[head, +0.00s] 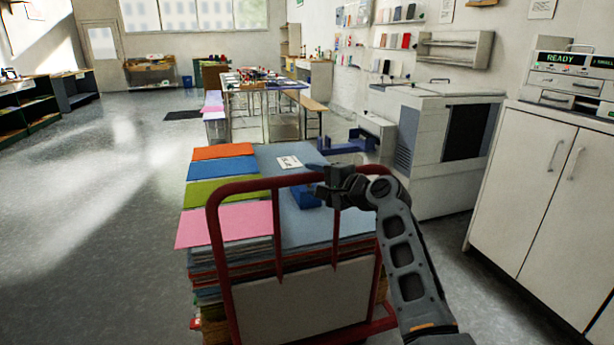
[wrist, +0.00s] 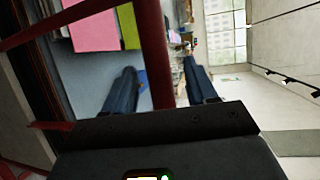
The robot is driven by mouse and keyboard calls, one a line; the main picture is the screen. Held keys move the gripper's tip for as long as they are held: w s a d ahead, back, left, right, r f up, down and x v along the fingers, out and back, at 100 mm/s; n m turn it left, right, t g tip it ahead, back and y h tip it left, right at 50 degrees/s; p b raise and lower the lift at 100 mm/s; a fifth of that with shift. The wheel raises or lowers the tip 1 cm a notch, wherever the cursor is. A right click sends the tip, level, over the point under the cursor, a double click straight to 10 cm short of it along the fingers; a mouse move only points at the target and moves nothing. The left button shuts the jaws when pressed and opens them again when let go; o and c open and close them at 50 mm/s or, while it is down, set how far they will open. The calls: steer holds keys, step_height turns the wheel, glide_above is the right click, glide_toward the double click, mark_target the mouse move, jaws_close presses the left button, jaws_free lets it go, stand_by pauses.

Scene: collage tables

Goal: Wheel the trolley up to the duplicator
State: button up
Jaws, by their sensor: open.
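The trolley has a red tubular frame (head: 228,285) and stands right in front of me, stacked with coloured sheets. Its red bar (wrist: 152,45) also shows in the wrist view. My gripper (head: 322,184) is at the right part of the trolley's top rail. In the wrist view my gripper (wrist: 160,78) is open, with the red bar between its two dark fingers; I cannot tell whether they touch it. A large pale machine (head: 428,125) with a dark panel stands ahead to the right. It may be the duplicator; no label on it is readable.
A white cabinet (head: 530,185) at the right carries a device (head: 570,75) reading READY. A long table (head: 262,83) and a bench (head: 313,104) stand ahead. A blue item (head: 345,146) lies beyond the trolley. Open floor (head: 100,200) stretches to the left.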

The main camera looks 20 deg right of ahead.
steer(key=shift+v, duration=1.25)
steer(key=s+d+f+n+h+p, duration=0.1)
steer(key=s+f+n+h, duration=0.15)
steer(key=s+f, duration=0.85)
steer(key=s+d+f+n+h, duration=0.1)
steer(key=s+f+h, duration=0.2)
steer(key=s+f, duration=0.75)
steer(key=s+a+r+n+h+p, duration=0.1)
steer(key=s+r+n, duration=0.15)
steer(key=s, duration=1.25)
steer(key=s+a+r+n+p, duration=0.1)
steer(key=s+r+n, duration=0.15)
steer(key=s, duration=1.15)
steer(key=s+a+r+n, duration=0.2)
steer(key=s+r+n, duration=0.3)
steer(key=s+r, duration=0.7)
steer(key=shift+s+a+n, duration=0.2)
steer(key=shift+s+n, duration=0.15)
steer(key=shift+s, duration=0.25)
